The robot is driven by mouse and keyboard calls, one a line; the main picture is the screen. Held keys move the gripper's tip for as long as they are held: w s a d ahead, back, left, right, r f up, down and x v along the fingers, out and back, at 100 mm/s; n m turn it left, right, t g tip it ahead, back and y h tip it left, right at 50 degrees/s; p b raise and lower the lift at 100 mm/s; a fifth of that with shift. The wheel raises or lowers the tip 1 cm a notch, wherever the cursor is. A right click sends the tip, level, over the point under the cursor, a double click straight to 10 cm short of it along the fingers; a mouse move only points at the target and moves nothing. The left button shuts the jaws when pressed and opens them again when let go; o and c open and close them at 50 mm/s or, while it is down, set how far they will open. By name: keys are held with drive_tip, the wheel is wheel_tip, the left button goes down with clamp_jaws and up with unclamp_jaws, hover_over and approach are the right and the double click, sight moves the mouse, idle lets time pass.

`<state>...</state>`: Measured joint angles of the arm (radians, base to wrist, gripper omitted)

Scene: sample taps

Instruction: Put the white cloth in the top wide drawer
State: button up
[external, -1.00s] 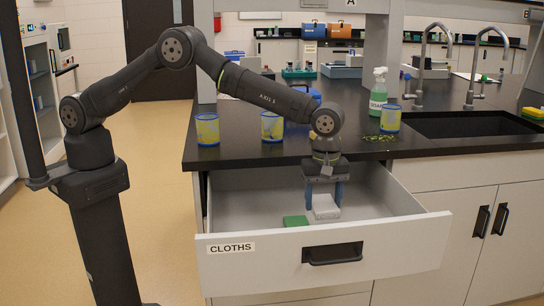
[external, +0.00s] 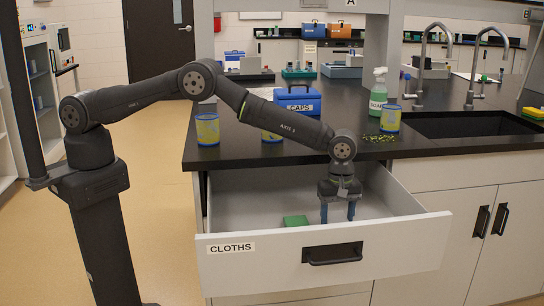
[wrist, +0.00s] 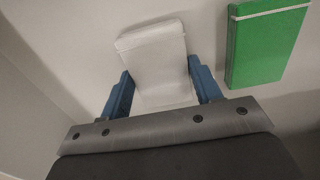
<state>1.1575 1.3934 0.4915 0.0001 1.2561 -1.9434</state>
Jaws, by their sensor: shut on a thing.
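The top wide drawer (external: 405,245), labelled CLOTHS, is pulled open under the black counter. My gripper (external: 337,212) is down inside it, right of the middle. In the wrist view the folded white cloth (wrist: 153,50) lies between the two blue fingers of my gripper (wrist: 160,75), which are shut on it. The cloth is close to the pale drawer floor; whether it touches is unclear. In the external view the cloth cannot be made out at the gripper. A green folded cloth (external: 296,221) lies in the drawer left of my gripper, also in the wrist view (wrist: 265,45).
The drawer's side walls and front panel surround my gripper. On the counter (external: 230,160) stand cups with yellow-green contents (external: 208,129), a blue CAPS box (external: 297,100), a soap bottle (external: 378,92) and a sink. The drawer's left part is clear.

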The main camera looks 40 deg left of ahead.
sight(337, 220)
drive_tip(key=shift+f, duration=0.15)
drive_tip(key=o, duration=0.9)
drive_tip(key=shift+o, duration=0.2)
wheel_tip(337, 220, up, 12)
